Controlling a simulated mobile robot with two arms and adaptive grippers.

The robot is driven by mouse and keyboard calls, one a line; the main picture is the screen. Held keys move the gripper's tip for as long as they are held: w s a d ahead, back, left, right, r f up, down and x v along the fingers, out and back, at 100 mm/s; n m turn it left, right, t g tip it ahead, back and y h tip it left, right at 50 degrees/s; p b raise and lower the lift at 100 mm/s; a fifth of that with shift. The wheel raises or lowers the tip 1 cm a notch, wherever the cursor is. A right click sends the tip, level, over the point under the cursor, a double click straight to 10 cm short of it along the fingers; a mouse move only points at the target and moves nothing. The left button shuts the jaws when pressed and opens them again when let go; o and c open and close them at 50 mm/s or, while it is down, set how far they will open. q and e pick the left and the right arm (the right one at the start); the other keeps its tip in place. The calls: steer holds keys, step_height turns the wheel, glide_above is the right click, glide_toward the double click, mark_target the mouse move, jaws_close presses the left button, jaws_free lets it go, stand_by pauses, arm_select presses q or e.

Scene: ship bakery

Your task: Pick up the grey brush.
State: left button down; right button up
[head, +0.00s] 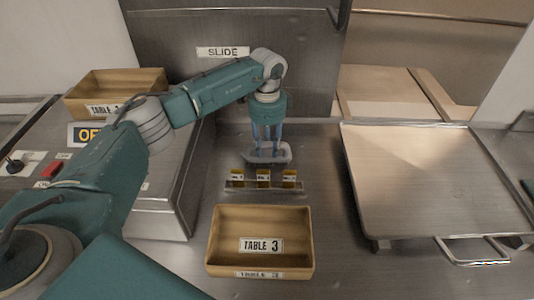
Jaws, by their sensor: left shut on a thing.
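My left gripper (267,148) points straight down in the middle of the head view, behind the small row of labelled tags. It is shut on a light grey object, which I take to be the grey brush (284,155). The brush sits low between the fingertips and shows as a pale rounded shape at or just above the metal counter; I cannot tell if it touches the counter. The fingers hide its middle. My right gripper is not in view.
A rack with yellow tags (263,187) stands just in front of the brush. An open box marked TABLE 3 (261,276) is nearer, and another box (85,108) is at the far left. A raised tray (430,180) fills the right. Bare counter (335,215) lies between.

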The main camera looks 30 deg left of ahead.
arm_select(q)
steer(key=shift+r, duration=0.1)
steer(key=shift+w+r, duration=0.1)
steer(key=shift+r, duration=0.45)
step_height(320, 180, up, 19)
steer(key=b, duration=0.4)
steer(key=shift+f, duration=0.1)
steer(key=c, duration=1.9)
jaws_free()
steer(key=c, duration=0.5)
steer(key=shift+o, duration=0.2)
